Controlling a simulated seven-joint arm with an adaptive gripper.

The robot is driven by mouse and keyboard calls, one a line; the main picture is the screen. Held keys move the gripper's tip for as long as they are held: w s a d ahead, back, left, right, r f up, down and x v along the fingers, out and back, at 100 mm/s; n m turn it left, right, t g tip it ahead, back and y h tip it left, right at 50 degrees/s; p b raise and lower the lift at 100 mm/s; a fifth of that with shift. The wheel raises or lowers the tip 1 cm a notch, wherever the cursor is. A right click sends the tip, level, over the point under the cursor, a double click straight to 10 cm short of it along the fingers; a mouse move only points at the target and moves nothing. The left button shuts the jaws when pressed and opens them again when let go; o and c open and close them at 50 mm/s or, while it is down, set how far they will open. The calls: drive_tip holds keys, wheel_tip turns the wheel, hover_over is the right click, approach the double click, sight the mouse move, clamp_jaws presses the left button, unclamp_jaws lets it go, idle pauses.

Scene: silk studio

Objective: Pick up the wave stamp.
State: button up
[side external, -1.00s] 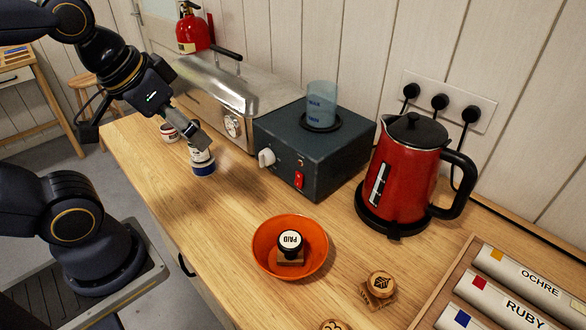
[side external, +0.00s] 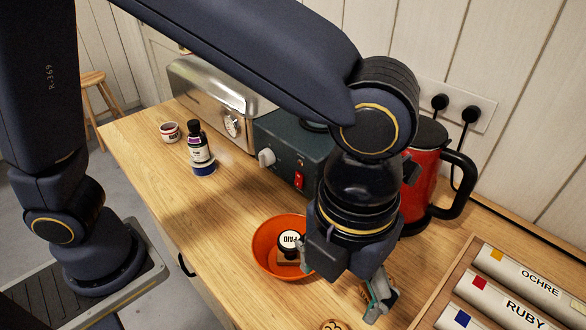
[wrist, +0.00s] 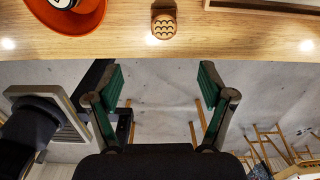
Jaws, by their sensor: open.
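The wave stamp (wrist: 163,27) shows in the wrist view at the top, near the counter's front edge. It has a round wooden top with dark wavy lines. In the side view only its top (side external: 331,325) shows at the bottom edge. My gripper (wrist: 162,72) is open and empty, with the green-padded fingers spread wide; the stamp appears above the gap between them in the wrist view. In the side view my gripper (side external: 379,303) hangs to the right of the wave stamp and hides most of another wooden stamp.
An orange bowl (side external: 262,254) holding a PAID stamp (side external: 289,241) stands left of my gripper. A crate of labelled rolls (side external: 460,262) lies to the right. A red kettle (side external: 424,185) stands behind. A bottle (side external: 199,145) stands farther left.

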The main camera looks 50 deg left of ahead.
sight(329, 328)
drive_tip(key=f, duration=1.2)
drive_tip(key=shift+s+d, duration=0.2)
drive_tip(key=shift+s, duration=0.2)
drive_tip(key=shift+w+d+f, duration=0.15)
drive_tip(key=shift+f, duration=1.2)
drive_tip(key=shift+w+d+f, duration=0.1)
drive_tip(key=shift+f, duration=1.25)
drive_tip(key=shift+c, duration=0.3)
drive_tip(key=c, duration=1.2)
